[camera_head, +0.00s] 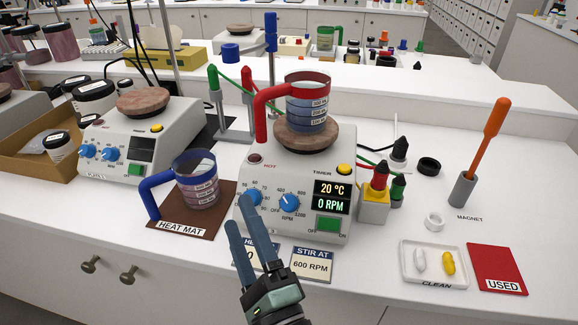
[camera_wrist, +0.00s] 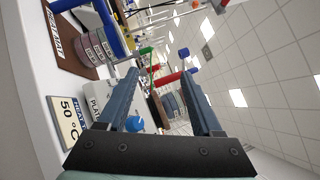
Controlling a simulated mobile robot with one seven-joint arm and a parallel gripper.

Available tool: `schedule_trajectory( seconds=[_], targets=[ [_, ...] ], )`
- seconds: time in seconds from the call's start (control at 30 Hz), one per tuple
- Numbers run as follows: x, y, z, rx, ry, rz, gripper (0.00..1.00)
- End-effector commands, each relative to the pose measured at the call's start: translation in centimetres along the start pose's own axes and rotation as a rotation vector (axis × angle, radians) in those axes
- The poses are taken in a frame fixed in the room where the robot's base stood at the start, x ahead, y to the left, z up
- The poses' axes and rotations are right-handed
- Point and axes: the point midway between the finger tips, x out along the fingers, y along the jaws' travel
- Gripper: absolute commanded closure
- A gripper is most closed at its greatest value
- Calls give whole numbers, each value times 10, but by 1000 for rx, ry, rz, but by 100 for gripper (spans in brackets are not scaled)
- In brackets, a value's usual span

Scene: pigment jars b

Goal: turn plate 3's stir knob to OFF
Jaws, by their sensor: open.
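The middle hot plate (camera_head: 322,168) is white, with a display reading 20 °C and 0 RPM. Its plate number is hidden or unreadable. Its blue stir knob (camera_head: 289,203) is the right one, above the RPM print; I cannot read its pointer surely. The blue heat knob (camera_head: 253,196) is left of it. My gripper (camera_head: 239,211) is open and empty, in front of the plate's left side; one fingertip overlaps the heat knob's edge in the head view. In the wrist view my gripper (camera_wrist: 160,66) shows one blue knob (camera_wrist: 134,124) between the fingers; which one is unclear.
A red-handled beaker (camera_head: 307,100) stands on the plate's top. A blue-handled beaker (camera_head: 196,180) stands on the brown heat mat (camera_head: 222,217) at left. Another hot plate (camera_head: 140,145) is farther left. A STIR AT 600 RPM card (camera_head: 312,264) lies in front. A clean tray (camera_head: 433,264) is at right.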

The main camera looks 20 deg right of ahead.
Motion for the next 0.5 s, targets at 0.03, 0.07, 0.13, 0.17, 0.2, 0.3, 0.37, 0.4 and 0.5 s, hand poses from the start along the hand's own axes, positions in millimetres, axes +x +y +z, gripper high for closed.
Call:
schedule_trajectory(
  seconds=[0.03, 0.07, 0.13, 0.17, 0.2, 0.3, 0.37, 0.4, 0.5],
  targets=[
    [-9, -10, -9, 135, 56, 29, 33],
    [-16, -8, -16, 212, 85, 37, 33],
    [-35, -4, -33, 378, 158, 47, 33],
    [-42, -2, -39, 441, 188, 48, 33],
    [-52, 0, -46, 518, 225, 48, 33],
    [-74, 5, -61, 665, 304, 41, 33],
    [-83, 7, -67, 724, 336, 35, 33],
    [-87, 9, -70, 752, 351, 31, 33],
    [-92, 12, -75, 791, 372, 25, 33]
  ],
)
